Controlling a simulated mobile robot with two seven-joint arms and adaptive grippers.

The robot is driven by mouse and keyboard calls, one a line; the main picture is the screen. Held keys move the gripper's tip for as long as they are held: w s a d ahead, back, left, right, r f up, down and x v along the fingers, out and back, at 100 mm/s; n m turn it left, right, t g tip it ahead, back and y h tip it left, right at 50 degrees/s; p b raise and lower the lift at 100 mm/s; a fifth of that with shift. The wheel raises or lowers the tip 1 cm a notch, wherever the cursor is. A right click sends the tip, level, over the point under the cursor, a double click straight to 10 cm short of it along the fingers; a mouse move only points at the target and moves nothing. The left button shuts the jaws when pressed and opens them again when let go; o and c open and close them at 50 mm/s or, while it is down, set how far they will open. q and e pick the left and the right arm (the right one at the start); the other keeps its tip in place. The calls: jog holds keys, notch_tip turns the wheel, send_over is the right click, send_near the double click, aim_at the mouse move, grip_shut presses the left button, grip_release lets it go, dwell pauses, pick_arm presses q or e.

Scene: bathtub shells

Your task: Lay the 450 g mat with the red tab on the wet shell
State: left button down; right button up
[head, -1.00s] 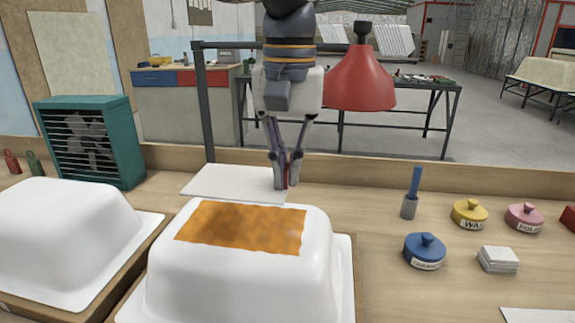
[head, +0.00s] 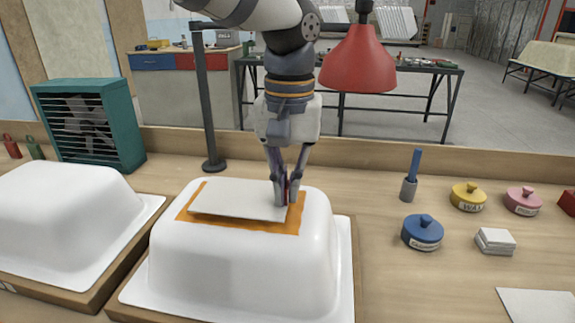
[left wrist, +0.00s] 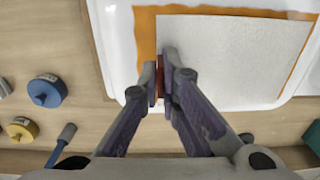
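The white mat (head: 235,200) lies flat over the orange wet patch (head: 185,212) on top of the middle white shell (head: 240,265). I cannot tell whether it touches the patch or hovers just above it. Orange shows along several of its edges. My left gripper (head: 287,200) is shut on the mat's red tab at its right end, pointing down. In the left wrist view the red tab (left wrist: 159,80) shows between the fingertips (left wrist: 164,88), and the mat (left wrist: 235,60) stretches to the right over the orange (left wrist: 145,35). My right gripper is not in view.
A second white shell (head: 60,215) stands at left, by a teal fan heater (head: 90,125). A red lamp (head: 358,65) hangs near my left arm. Blue (head: 422,230), yellow (head: 468,195) and pink (head: 523,200) tins, a brush (head: 410,180) and another white sheet (head: 540,304) are at right.

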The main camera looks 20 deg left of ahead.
pick_arm(q)
jog(key=shift+f, duration=0.5)
jog(key=shift+f, duration=0.2)
dwell(0.4)
jog(key=c, duration=1.2)
grip_release()
jog(key=shift+c, duration=0.2)
jog(key=shift+r, duration=3.5)
